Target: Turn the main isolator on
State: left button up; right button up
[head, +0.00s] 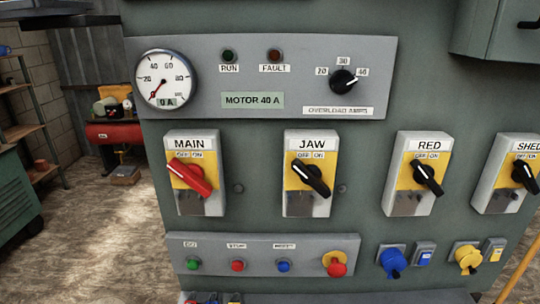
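The main isolator is a grey box with a yellow plate, labelled MAIN (197,207), on the front of a grey-green cabinet. Its red handle (189,178) lies slanted, from upper left to lower right. The OFF label sits at the upper left of the plate and ON at the upper right; the handle's upper end is on the OFF side. Neither of my grippers shows in the head view, and nothing touches the handle.
To the right are similar switches with black handles: JAW (310,179), RED (428,179) and SHED (524,174). Above is a gauge panel (250,60). Below is a push-button panel (308,264) with a red-and-yellow emergency stop (335,264). Blue (392,262) and yellow (467,259) sockets sit lower right.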

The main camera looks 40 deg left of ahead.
aim_at(191, 174)
jog(key=u, duration=1.6)
